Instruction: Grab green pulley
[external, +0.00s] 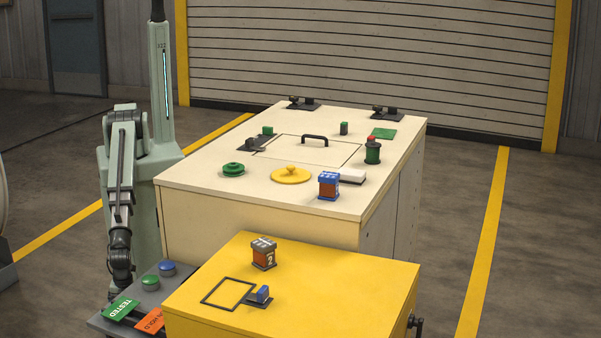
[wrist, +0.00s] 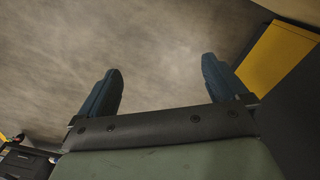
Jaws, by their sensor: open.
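The green pulley (external: 233,169) lies flat near the left edge of the cream bench top (external: 310,181), left of the yellow knobbed disc (external: 291,174). In the external view my arm hangs down at the left, and the end of it is low beside the benches and partly hidden, well apart from the pulley. In the wrist view my gripper (wrist: 160,88) shows two dark fingers spread apart with nothing between them. They point over the bare floor. The pulley is not in the wrist view.
A blue-topped block (external: 329,186) and a red-topped green part (external: 372,152) stand on the cream bench. The lower yellow bench (external: 350,270) is in front, with a grey-topped orange block (external: 264,253). A panel with blue and green buttons (external: 150,283) is near my arm.

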